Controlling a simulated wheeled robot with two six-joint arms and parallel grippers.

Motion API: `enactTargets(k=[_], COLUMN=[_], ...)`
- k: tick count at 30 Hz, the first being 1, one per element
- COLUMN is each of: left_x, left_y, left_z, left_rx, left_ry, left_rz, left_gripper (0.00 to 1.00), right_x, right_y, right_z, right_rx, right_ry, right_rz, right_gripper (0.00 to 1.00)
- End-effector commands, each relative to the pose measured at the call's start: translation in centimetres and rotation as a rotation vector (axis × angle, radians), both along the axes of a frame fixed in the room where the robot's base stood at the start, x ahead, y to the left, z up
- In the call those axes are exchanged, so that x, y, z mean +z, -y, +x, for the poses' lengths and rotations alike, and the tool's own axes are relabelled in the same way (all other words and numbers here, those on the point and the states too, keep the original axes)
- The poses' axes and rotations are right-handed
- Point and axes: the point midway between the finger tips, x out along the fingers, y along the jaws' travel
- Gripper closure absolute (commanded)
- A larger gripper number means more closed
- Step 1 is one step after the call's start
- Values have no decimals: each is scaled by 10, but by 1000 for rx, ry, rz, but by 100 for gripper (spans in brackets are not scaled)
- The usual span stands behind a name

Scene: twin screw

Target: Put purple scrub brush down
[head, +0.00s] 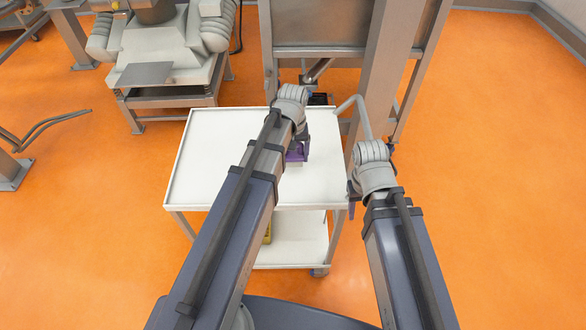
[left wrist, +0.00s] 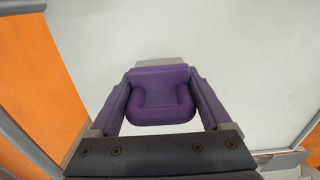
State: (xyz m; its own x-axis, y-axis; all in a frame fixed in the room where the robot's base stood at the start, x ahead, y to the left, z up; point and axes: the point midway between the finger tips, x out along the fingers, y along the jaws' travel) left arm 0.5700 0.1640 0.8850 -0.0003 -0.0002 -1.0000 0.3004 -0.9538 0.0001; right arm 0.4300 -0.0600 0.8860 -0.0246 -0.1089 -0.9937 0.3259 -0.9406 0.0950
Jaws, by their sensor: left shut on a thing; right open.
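The purple scrub brush (left wrist: 160,95) is between the two fingers of my left gripper (left wrist: 162,110) in the left wrist view, with a finger against each side. In the head view the purple brush (head: 297,152) shows only partly beside my left wrist, over the right part of the white cart top (head: 215,150). Whether its underside touches the cart top I cannot tell. My right gripper (head: 352,190) is mostly hidden behind its own wrist, just off the cart's right edge, and is open.
The white cart top is otherwise bare, with free room at its left. A yellow thing (head: 267,235) is on the cart's lower shelf (head: 295,240). A grey metal machine frame (head: 385,70) stands close behind the cart. A machine on a stand (head: 165,60) is at the back left.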

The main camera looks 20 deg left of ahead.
Motion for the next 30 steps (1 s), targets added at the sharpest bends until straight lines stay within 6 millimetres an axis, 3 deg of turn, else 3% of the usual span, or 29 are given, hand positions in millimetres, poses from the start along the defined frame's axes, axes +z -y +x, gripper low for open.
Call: enactTargets(k=[5, 15, 27, 28, 30], left_x=[-7, -47, -48, -47, -46], left_y=[0, 0, 0, 0, 0], left_z=[0, 0, 0, 0, 0], left_rx=[0, 0, 0, 0, 0], left_ry=[0, 0, 0, 0, 0], left_rz=[0, 0, 0, 0, 0], left_gripper=[85, 85, 85, 15, 7], right_x=[-7, -47, -48, -47, -46], right_y=[0, 0, 0, 0, 0], right_z=[0, 0, 0, 0, 0], right_rx=[0, 0, 0, 0, 0], right_ry=[0, 0, 0, 0, 0], right_rz=[0, 0, 0, 0, 0], right_gripper=[50, 50, 50, 50, 50])
